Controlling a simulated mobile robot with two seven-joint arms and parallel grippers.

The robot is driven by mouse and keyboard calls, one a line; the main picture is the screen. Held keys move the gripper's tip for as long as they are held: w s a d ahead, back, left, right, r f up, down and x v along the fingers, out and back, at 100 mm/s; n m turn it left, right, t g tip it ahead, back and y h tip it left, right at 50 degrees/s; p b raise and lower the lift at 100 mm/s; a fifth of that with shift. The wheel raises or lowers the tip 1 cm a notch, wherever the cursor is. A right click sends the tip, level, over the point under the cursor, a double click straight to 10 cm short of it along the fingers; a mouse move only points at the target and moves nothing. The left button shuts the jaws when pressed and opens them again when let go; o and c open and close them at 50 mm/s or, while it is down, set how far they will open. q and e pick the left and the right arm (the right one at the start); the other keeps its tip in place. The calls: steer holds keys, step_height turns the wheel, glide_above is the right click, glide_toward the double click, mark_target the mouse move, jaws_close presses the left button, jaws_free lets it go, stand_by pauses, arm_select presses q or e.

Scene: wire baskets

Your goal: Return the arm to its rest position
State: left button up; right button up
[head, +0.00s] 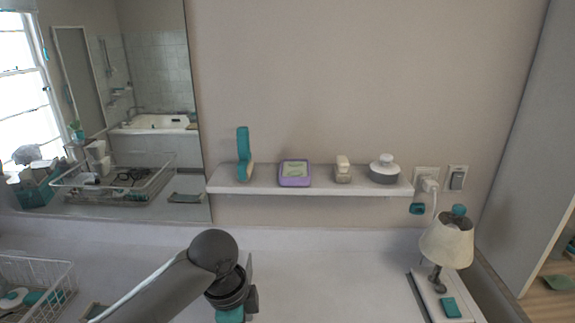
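My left arm (165,285) comes in from the lower left and bends at a dark round joint over the counter. Its dark wrist end (230,290) points down near the bottom edge of the picture. The fingers of my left gripper are not clearly visible, so I cannot tell whether they are open or shut. A teal patch (229,315) shows just below the wrist, cut by the bottom edge. I cannot tell whether it is held, lies on the counter or is part of the gripper. My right arm and gripper are not in view.
A wall shelf (330,189) holds several small items. A wire basket (58,296) with things in it stands at the lower left. A lamp (447,243) stands on a white tray (425,300) at the right. The counter (330,285) between arm and lamp is clear.

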arm_select(q)
steer(key=s+d+f+n+t+h, duration=0.2)
steer(key=s+f+n, duration=0.3)
steer(key=s, duration=0.4)
steer(key=s+a+n+t+y, duration=0.1)
steer(key=s+a+n+y, duration=0.2)
steer(key=s+a+n, duration=0.7)
step_height(320, 180, down, 30)
steer(key=s+g+b, duration=0.1)
steer(key=s+b, duration=0.2)
steer(key=b, duration=0.4)
steer(key=s+a+f+b, duration=0.1)
steer(key=s+f+b, duration=0.1)
steer(key=s+f, duration=0.5)
steer(key=s+a+f+g+b, duration=0.1)
steer(key=s+a+f+b, duration=0.1)
steer(key=s+f, duration=0.5)
step_height(320, 180, down, 5)
steer(key=shift+s+r+g+b, duration=0.1)
steer(key=shift+s+g+b, duration=0.2)
steer(key=shift+b, duration=0.35)
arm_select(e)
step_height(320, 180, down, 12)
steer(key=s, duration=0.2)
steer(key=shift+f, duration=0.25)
arm_select(q)
steer(key=shift+c, duration=0.3)
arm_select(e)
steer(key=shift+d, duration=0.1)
